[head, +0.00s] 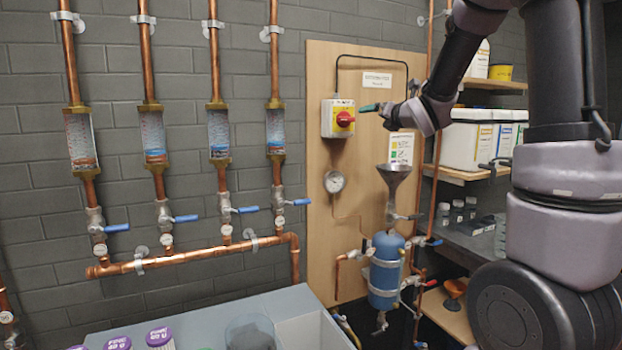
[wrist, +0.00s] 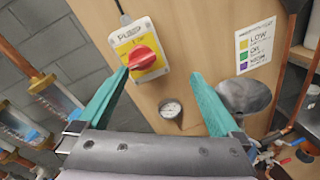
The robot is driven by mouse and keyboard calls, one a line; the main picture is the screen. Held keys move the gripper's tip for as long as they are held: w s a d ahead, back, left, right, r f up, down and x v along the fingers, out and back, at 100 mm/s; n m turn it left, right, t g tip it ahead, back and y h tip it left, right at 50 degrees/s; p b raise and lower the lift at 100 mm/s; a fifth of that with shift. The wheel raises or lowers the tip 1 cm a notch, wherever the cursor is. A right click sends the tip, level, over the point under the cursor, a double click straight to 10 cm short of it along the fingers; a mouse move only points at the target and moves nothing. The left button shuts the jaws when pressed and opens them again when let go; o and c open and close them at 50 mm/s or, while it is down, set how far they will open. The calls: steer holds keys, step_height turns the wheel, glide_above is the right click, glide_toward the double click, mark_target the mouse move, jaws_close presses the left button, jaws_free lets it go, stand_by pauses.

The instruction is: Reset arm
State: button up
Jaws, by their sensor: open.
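My gripper (head: 372,107) is raised in front of the wooden panel (head: 318,75), with its teal fingers pointing toward a yellow and grey switch box (head: 327,119) with a red rotary knob (head: 345,119). In the wrist view my gripper (wrist: 152,98) has its two teal fingers spread wide, with nothing between them. The red knob (wrist: 142,58) shows beyond the left fingertip, apart from the gripper as far as I can tell. My arm comes in from the upper right of the head view.
A pressure gauge (head: 334,182), a metal funnel (head: 393,178) and a blue tank (head: 385,270) are below the gripper. Copper pipes with sight glasses (head: 219,132) line the grey wall at left. Shelves with white containers (head: 470,140) stand at right. A grey counter (head: 290,300) is in front.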

steer(key=s+d+m+g+h, duration=0.2)
steer(key=s+d+m, duration=0.1)
steer(key=s+m, duration=0.55)
steer(key=s+d+m+g+h, duration=0.2)
steer(key=s+m, duration=0.4)
steer(key=m, duration=0.5)
steer(key=s+a+f+m+g+y, duration=0.1)
steer(key=s+a+f+m+g, duration=0.1)
steer(key=s+m, duration=0.7)
steer(key=s+a+f+m+g+y, duration=0.1)
steer(key=s+a+f+m+g, duration=0.1)
steer(key=s+m, duration=0.7)
steer(key=s+a+g, duration=0.1)
steer(key=s+a, duration=0.1)
steer(key=shift+s+f+g, duration=0.3)
steer(key=shift+g, duration=0.1)
